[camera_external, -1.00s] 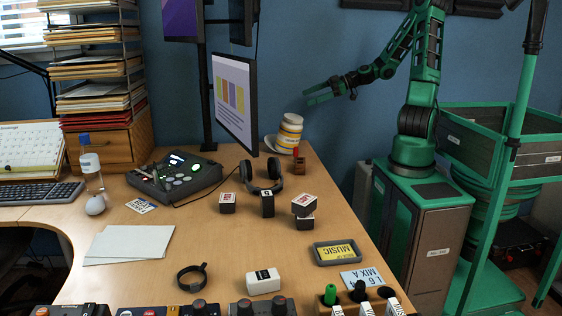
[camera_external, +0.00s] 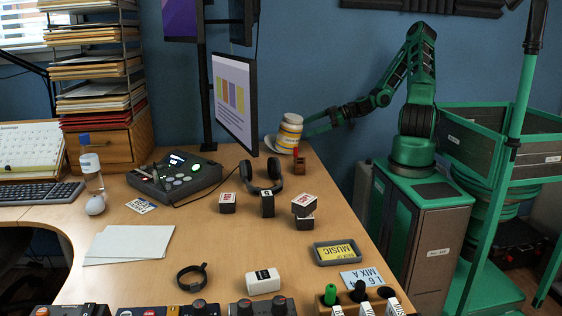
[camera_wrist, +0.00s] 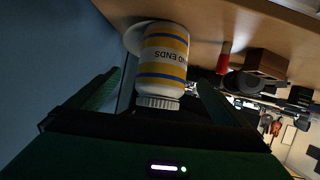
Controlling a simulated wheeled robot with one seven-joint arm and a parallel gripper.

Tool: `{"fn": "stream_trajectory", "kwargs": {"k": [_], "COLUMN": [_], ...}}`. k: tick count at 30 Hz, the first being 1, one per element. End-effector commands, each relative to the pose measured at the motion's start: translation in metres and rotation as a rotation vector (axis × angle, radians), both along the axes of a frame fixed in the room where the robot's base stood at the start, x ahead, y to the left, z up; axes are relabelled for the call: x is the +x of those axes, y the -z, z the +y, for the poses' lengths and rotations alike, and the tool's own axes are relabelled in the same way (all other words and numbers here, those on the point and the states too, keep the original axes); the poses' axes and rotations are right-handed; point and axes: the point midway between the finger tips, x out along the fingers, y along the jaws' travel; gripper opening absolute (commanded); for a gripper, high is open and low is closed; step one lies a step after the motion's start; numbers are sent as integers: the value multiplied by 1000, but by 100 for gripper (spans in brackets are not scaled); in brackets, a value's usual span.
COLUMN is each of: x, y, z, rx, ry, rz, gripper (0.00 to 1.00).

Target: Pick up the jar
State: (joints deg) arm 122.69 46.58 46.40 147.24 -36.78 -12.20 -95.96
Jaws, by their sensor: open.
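The jar (camera_external: 289,133) is white with yellow and blue bands and a white lid, and it stands upright at the far right corner of the desk. In the wrist view the jar (camera_wrist: 164,62) appears upside down, with lettering on its side and its ribbed lid toward me. My gripper (camera_external: 305,129) has come in from the right, at the jar's side. In the wrist view the green fingers of my gripper (camera_wrist: 160,84) are spread on either side of the jar, with a gap visible on the right. Whether either finger touches it cannot be told.
A pale round dish (camera_external: 270,142) lies by the jar. A wooden block with a red piece (camera_external: 299,161) stands just in front. A monitor (camera_external: 235,105) stands to the left. Headphones (camera_external: 262,177) and small boxes (camera_external: 304,206) lie nearer.

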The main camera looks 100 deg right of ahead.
Motion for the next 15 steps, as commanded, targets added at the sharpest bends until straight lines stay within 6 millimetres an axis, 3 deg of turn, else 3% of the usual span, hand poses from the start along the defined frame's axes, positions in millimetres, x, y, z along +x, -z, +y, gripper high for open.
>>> {"fn": "stream_trajectory", "kwargs": {"k": [7, 15], "x": [2, 0], "y": [23, 30], "z": [4, 1], "rx": [14, 3], "ry": [-8, -1], "rz": [3, 2], "gripper": [99, 99]}}
